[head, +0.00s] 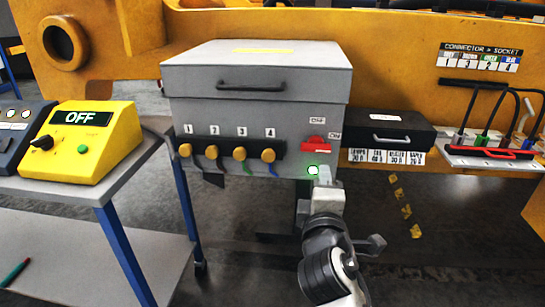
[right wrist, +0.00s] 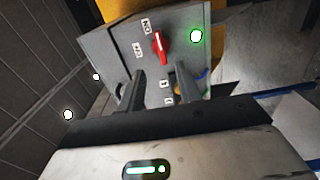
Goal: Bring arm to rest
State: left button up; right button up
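My right arm comes up from the bottom of the head view, and its gripper (head: 324,176) is in front of the lower right part of a grey box (head: 200,108). In the right wrist view the right gripper (right wrist: 160,86) has its two fingers apart with nothing between them. The fingers point at the box front, near a red switch (right wrist: 158,46) and a lit green lamp (right wrist: 196,36). The fingers look clear of the red switch, which also shows in the head view (head: 314,145). My left gripper is not in view.
A cart (head: 60,188) on the left carries a yellow unit (head: 92,150) reading OFF. The box front has several numbered yellow knobs (head: 240,153). A black case (head: 390,128) and a socket strip (head: 490,152) are on the right. Open floor (head: 460,235) lies at lower right.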

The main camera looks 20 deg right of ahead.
jog(key=s+a+f+m+g+y, duration=0.2)
jog(key=s+a+f+m+y, duration=0.2)
jog(key=f, duration=0.8)
jog(key=s+a+f+m+g+y, duration=0.2)
jog(key=s+a+f+m+y, duration=0.3)
jog(key=s+a+f+y, duration=0.3)
jog(key=s+a+f, duration=0.2)
jog(key=a+f, duration=0.1)
jog(key=f, duration=0.1)
jog(key=shift+s+f+y, duration=0.15)
jog(key=shift+s+y, duration=0.05)
jog(key=shift+y, duration=0.2)
